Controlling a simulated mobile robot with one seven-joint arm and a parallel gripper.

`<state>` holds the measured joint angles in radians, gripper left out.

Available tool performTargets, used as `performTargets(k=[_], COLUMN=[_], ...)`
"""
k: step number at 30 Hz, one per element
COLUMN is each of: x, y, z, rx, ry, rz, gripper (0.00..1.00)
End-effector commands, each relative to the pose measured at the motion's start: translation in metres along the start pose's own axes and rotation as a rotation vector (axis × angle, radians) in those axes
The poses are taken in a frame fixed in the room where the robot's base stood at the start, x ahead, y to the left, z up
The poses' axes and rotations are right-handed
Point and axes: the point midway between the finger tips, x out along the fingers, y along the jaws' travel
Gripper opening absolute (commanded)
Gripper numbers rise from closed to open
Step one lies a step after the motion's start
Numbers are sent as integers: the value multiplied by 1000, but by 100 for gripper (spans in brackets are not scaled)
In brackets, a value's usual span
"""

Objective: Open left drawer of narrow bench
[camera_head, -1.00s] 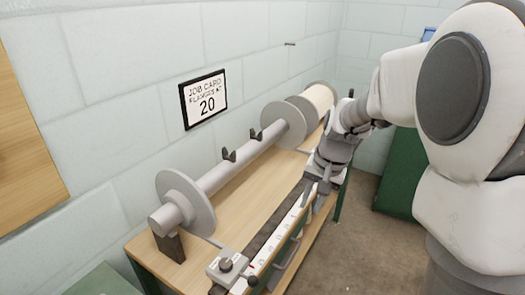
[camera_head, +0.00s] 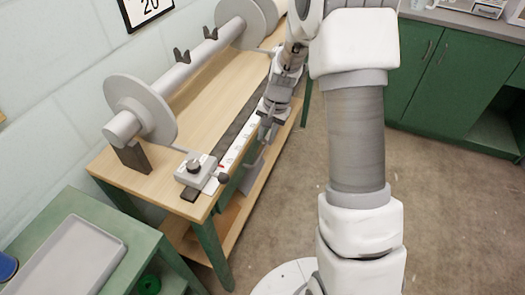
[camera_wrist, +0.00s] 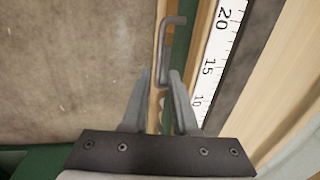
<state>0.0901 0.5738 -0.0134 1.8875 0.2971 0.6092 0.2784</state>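The narrow bench (camera_head: 219,100) has a wooden top and green frame and runs away from the view along the wall. Its drawer side faces right in the head view, where a grey handle (camera_head: 249,178) shows below the top; the drawer fronts are mostly hidden. My gripper (camera_head: 267,122) is at that side, by the ruler edge. In the wrist view my gripper (camera_wrist: 160,73) is open, its fingers apart around the near end of a grey bar handle (camera_wrist: 170,50). I cannot tell if either finger touches it.
A white ruler (camera_wrist: 210,65) runs along the bench edge, with a grey clamp block (camera_head: 193,173) at its near end. A flanged beam (camera_head: 180,75) lies above the top. A green table with a grey tray (camera_head: 70,258) stands at near left. Floor (camera_head: 300,190) right of the bench is clear.

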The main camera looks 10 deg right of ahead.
Motion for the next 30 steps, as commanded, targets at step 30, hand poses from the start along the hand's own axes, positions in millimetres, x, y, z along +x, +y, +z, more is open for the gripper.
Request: performTargets(k=[30], x=[64], y=[0], z=[0], rx=[-1], ry=[0], rz=[0], gripper=[0])
